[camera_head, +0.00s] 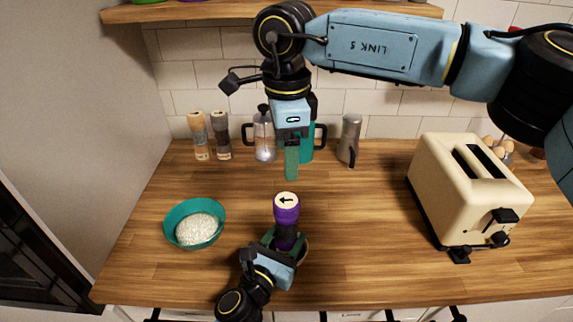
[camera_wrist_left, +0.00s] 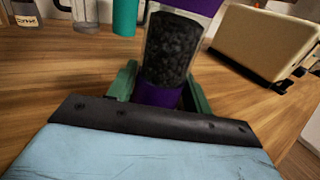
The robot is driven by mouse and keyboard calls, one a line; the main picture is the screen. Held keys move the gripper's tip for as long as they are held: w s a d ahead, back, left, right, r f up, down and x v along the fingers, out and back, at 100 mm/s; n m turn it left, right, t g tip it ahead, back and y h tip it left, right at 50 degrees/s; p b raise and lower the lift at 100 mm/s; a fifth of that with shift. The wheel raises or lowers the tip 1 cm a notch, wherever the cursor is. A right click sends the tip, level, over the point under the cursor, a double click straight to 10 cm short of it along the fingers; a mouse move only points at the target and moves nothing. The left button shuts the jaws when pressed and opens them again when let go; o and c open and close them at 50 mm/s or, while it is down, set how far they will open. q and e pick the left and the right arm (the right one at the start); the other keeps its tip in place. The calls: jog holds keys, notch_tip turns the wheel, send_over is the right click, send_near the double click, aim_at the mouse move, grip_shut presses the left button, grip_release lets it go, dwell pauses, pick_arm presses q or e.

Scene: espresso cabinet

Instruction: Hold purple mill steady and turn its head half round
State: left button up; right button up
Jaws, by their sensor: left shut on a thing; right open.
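The purple mill (camera_head: 286,211) stands upright near the counter's front edge. Its pale top carries a black arrow pointing left. In the left wrist view the mill (camera_wrist_left: 171,50) shows a clear body with dark contents above a purple base. My left gripper (camera_head: 285,243) is shut on the mill's lower part, with green fingers (camera_wrist_left: 125,80) on either side. My right gripper (camera_head: 291,163) hangs above and behind the mill, fingers pointing down, apart from its head. It is open and empty; the gap between its fingers is hard to see from here.
A teal bowl of white grains (camera_head: 168,236) sits left of the mill. A cream toaster (camera_head: 455,205) stands at the right. Two other mills (camera_head: 198,136), a French press (camera_head: 264,140) and a metal pot (camera_head: 349,140) stand along the tiled wall. A wooden shelf (camera_head: 200,11) runs above.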

pick_arm(q)
jog(key=o, duration=1.4)
